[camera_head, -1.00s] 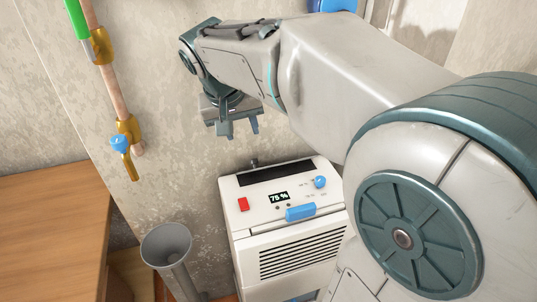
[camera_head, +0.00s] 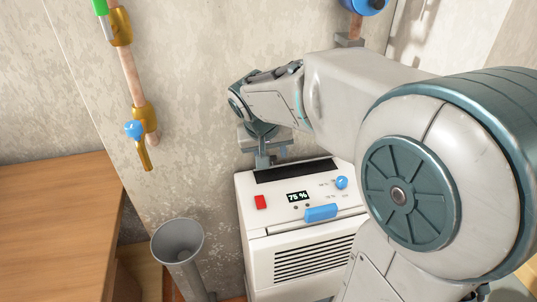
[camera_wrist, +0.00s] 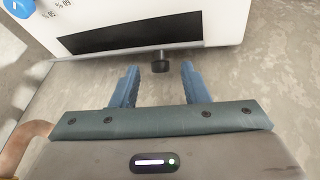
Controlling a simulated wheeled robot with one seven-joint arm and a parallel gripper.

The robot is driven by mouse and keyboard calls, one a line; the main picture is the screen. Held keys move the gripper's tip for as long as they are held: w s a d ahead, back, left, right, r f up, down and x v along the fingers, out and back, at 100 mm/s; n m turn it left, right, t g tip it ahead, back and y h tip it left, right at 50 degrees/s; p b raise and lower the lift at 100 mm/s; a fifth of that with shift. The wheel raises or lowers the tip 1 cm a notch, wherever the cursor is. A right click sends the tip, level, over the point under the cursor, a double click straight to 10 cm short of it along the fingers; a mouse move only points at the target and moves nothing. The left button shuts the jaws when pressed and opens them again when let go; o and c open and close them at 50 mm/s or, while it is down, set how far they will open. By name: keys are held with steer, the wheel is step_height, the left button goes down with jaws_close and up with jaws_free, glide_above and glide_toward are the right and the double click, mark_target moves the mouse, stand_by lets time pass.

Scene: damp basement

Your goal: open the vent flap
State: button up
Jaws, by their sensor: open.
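A white dehumidifier (camera_head: 250,229) stands against the wall. A long dark strip (camera_head: 292,170) runs along the back of its top and also shows in the wrist view (camera_wrist: 130,37); I cannot tell whether this strip is the vent flap or an opening. A short dark knob (camera_wrist: 160,62) sticks out from the machine's rear edge, beside the strip. My gripper (camera_head: 270,160) is above this rear edge, pointing down. In the wrist view my gripper (camera_wrist: 158,74) is open and empty, its blue fingers on either side of the knob's line. I cannot tell whether they touch anything.
The top panel carries a red switch (camera_head: 260,202), a 75 % display (camera_head: 297,196) and a blue dial (camera_head: 341,183). A blue handle (camera_head: 320,212) is at its front edge. A grey funnel (camera_head: 178,238), a wooden table (camera_head: 55,220) and a copper pipe (camera_head: 131,75) are left.

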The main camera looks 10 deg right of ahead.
steer(key=shift+x, duration=0.85)
jaws_close()
steer(key=shift+w+r+g+p, duration=0.2)
steer(key=shift+r+g+p, duration=0.15)
steer(key=shift+p, duration=0.8)
steer(key=shift+w+f+g+p, duration=0.1)
steer(key=shift+w+g+p, duration=0.1)
steer(key=shift+g+p, duration=0.3)
steer(key=shift+f, duration=0.1)
jaws_free()
